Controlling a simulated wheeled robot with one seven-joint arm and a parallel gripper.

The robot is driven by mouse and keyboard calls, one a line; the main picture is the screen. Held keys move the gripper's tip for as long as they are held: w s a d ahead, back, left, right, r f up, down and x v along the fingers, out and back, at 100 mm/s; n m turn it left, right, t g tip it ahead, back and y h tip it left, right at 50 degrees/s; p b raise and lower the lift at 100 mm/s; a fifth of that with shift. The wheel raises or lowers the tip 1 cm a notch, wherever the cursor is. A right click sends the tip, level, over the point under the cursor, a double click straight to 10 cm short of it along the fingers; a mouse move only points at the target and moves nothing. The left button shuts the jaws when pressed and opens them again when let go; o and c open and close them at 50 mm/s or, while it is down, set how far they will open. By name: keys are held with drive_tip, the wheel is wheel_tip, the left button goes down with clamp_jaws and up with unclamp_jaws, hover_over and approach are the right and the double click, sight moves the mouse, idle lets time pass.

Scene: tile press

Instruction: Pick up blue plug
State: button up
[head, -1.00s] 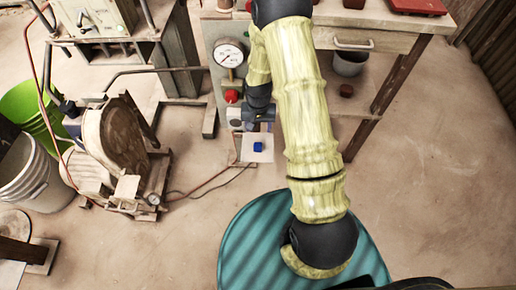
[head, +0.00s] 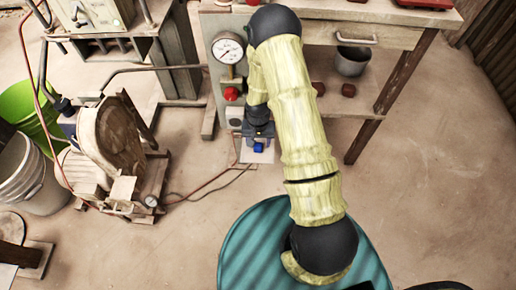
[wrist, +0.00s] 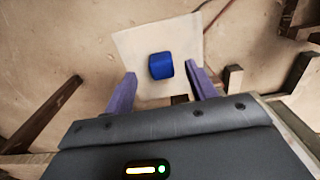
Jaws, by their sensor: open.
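The blue plug (head: 258,147) lies on a pale square sheet (head: 250,156) on the floor, in front of the panel with the gauge. In the wrist view the blue plug (wrist: 161,65) shows on the pale sheet (wrist: 136,44), ahead of the gap between my fingers. My gripper (wrist: 162,83) is open, with one purple finger on each side of the plug's line and nothing between them. In the head view my gripper (head: 258,138) is small, right by the plug and partly covering it. I cannot tell the exact height left between them.
A panel with a pressure gauge (head: 228,49) and a red knob (head: 231,93) stands just behind the plug. A workbench (head: 345,38) is at the back right. A round wooden machine (head: 120,140) and buckets (head: 30,175) are at left.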

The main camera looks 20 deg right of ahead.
sight(258, 148)
drive_tip(key=f, duration=0.1)
drive_tip(key=f+b, duration=0.1)
drive_tip(key=f, duration=0.2)
drive_tip(key=shift+s+a+f+b, duration=0.15)
drive_tip(key=shift+s+b, duration=0.15)
drive_tip(key=shift+s, duration=0.05)
drive_tip(key=c, duration=1.2)
drive_tip(key=shift+o, duration=0.2)
wheel_tip(258, 148, up, 10)
drive_tip(key=p, duration=0.4)
drive_tip(key=shift+w, duration=0.15)
